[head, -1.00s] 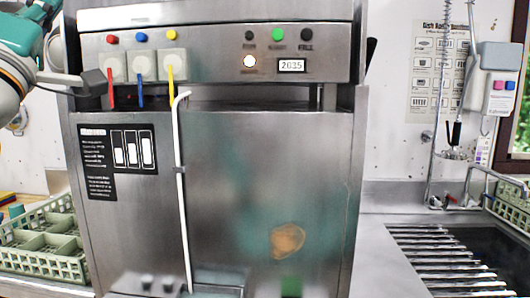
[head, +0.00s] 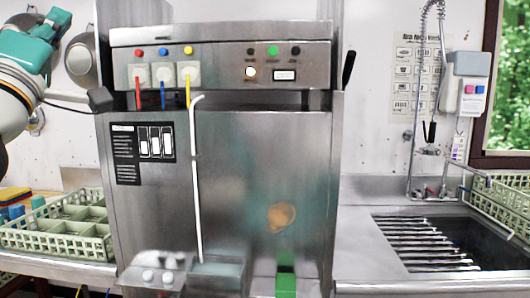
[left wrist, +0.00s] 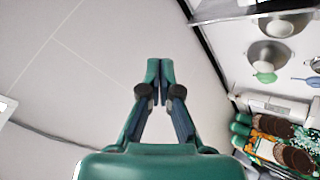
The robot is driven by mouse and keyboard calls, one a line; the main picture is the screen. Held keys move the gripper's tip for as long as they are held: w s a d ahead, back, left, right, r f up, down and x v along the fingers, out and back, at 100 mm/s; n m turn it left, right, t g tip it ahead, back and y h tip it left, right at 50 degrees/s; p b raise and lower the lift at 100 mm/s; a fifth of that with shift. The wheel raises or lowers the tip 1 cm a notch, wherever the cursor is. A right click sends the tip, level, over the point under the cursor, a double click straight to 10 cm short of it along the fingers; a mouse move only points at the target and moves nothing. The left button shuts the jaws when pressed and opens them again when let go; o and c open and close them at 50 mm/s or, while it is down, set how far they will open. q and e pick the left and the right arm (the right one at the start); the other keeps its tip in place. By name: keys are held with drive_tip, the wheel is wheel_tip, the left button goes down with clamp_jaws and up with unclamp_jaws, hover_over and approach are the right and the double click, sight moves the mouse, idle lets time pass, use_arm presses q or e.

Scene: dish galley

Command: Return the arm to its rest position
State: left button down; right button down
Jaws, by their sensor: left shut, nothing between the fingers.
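My left gripper (left wrist: 155,82) shows in the left wrist view with its two teal fingers together and nothing between them. It points at a pale, bare surface and touches nothing there. In the head view my left arm comes in at the upper left edge, with the teal gripper body (head: 32,48) raised in front of the wall, left of the dish machine. Its fingertips are hard to make out in that view. My right gripper is in neither view.
The steel dish machine (head: 250,185) stands in the middle. A green rack (head: 55,243) sits on the left counter. A sink with a slatted grate (head: 425,245) and a spray hose (head: 414,130) are at the right. Hanging pans (head: 80,60) are near my left arm.

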use_arm(q)
drive_tip(key=w+d+f+m+g+h, duration=0.2)
drive_tip(key=w+d+f+m+g, duration=0.15)
drive_tip(key=w+f, duration=0.75)
drive_tip(key=w+d+f+m+g+h, duration=0.2)
drive_tip(key=w+d+f, duration=0.3)
drive_tip(key=f, duration=0.9)
drive_tip(key=w+d+f+m+g+h, duration=0.2)
drive_tip(key=f+g, duration=0.5)
drive_tip(key=f, duration=2.5)
drive_tip(key=s+d+f+m+g+p, duration=0.1)
drive_tip(key=s+f+g, duration=0.2)
drive_tip(key=s+f, duration=0.55)
drive_tip(key=s+d+f+m+g, duration=0.1)
drive_tip(key=s+d+f+g, duration=0.15)
drive_tip(key=f, duration=1.15)
drive_tip(key=s+d+f+m+g, duration=0.1)
drive_tip(key=s+f+g, duration=0.3)
drive_tip(key=s, duration=0.8)
drive_tip(key=s+d+f+g, duration=0.1)
drive_tip(key=s+f+g, duration=0.2)
drive_tip(key=s+f, duration=0.6)
drive_tip(key=s, duration=0.4)
drive_tip(key=shift+s+d+f+m+g+h, duration=0.2)
drive_tip(key=shift+s+f+m+g+h, duration=0.1)
drive_tip(key=shift+m+g+h, duration=0.1)
